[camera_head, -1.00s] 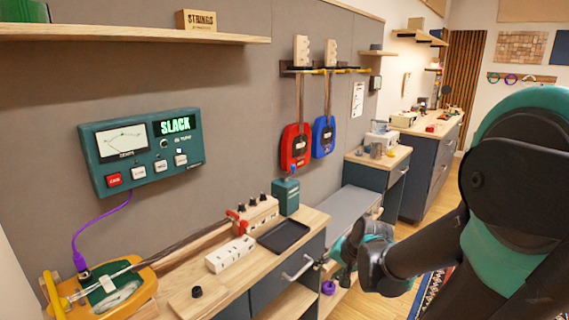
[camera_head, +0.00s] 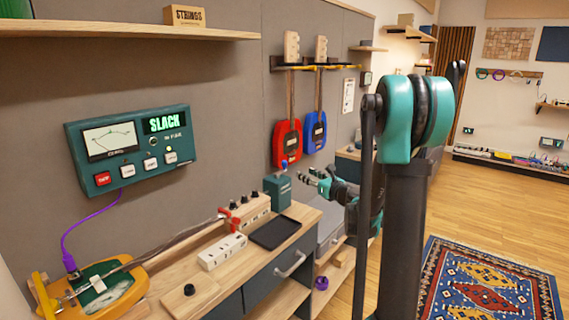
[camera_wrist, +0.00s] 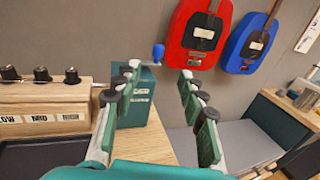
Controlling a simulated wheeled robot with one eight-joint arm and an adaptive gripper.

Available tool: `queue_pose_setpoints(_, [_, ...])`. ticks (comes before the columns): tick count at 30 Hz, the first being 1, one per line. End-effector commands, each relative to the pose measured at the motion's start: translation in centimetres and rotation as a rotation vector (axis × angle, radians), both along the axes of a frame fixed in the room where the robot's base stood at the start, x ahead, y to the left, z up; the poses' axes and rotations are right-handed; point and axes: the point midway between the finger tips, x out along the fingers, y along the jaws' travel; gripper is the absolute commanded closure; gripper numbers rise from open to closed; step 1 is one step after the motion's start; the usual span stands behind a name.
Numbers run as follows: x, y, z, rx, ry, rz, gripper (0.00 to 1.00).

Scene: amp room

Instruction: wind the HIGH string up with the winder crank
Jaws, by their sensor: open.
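The teal box (camera_head: 278,192) with a blue-knobbed crank on top stands at the back end of the wooden bench. In the wrist view the teal box (camera_wrist: 140,105) is partly behind my gripper's left finger, and the blue crank knob (camera_wrist: 158,53) shows above, between the fingertips. My gripper (camera_head: 317,176) is open and empty, just right of the box; its fingers (camera_wrist: 158,82) spread in the wrist view. A wooden peg block (camera_wrist: 38,105) carries black knobs labelled LOW and MID; the third label is unclear. The yellow guitar (camera_head: 125,294) lies front left. The wall tuner (camera_head: 130,150) reads SLACK.
A white strip (camera_head: 222,251), a black tray (camera_head: 275,232) and a small black ring (camera_head: 189,289) lie on the bench. Red (camera_head: 287,142) and blue (camera_head: 316,132) guitars hang on the wall behind. Open floor and a patterned rug (camera_head: 485,282) are at right.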

Motion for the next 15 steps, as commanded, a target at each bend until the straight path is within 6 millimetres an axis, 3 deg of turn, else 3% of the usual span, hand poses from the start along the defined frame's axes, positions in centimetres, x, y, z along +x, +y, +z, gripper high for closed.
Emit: queue_pose_setpoints(15, [8.4, 5.4, 0.0, -0.005, -0.001, 0.005, 0.59])
